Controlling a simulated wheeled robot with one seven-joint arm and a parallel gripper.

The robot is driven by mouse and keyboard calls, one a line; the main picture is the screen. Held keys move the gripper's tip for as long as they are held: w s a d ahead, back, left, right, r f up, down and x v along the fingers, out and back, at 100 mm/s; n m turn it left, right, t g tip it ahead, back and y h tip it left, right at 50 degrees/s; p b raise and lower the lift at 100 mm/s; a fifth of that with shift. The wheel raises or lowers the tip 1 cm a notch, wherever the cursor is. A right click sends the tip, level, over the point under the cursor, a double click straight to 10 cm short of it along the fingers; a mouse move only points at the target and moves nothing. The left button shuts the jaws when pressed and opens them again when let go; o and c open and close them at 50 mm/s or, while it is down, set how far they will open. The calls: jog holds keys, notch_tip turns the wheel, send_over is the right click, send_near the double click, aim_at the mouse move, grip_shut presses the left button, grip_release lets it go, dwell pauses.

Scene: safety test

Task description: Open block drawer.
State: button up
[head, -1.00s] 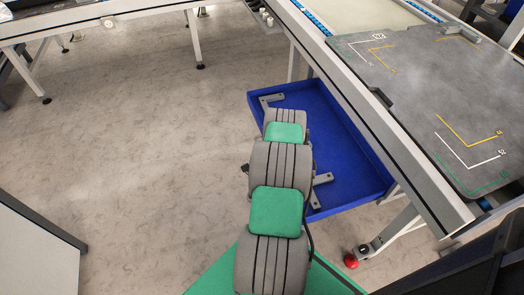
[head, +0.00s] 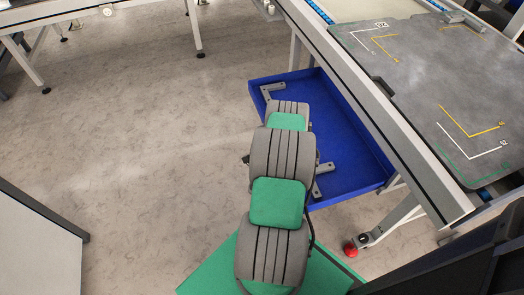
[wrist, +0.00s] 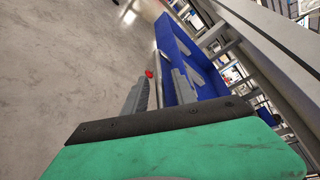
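The blue drawer (head: 350,150) sticks out from under the table at centre right, clearly pulled out. It also shows in the wrist view (wrist: 172,38). In the wrist view, my gripper (wrist: 164,82) has its two grey fingers apart, at the drawer's near side. A silver bar (wrist: 158,66), perhaps the drawer's handle or rim, runs between the fingers; I cannot tell whether they touch it. In the head view my arm covers part of the drawer and hides the gripper.
Grey angled brackets (head: 324,178) show in the drawer. The table's grey top (head: 420,85) with painted corner marks lies at right. A red knob (head: 350,250) sits near the table's lower leg. A white cabinet (head: 35,245) stands at lower left. The floor (head: 150,140) left of the drawer is clear.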

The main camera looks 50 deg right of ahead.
jog(key=v, duration=0.6)
jog(key=shift+a, duration=0.15)
jog(key=shift+s, duration=0.15)
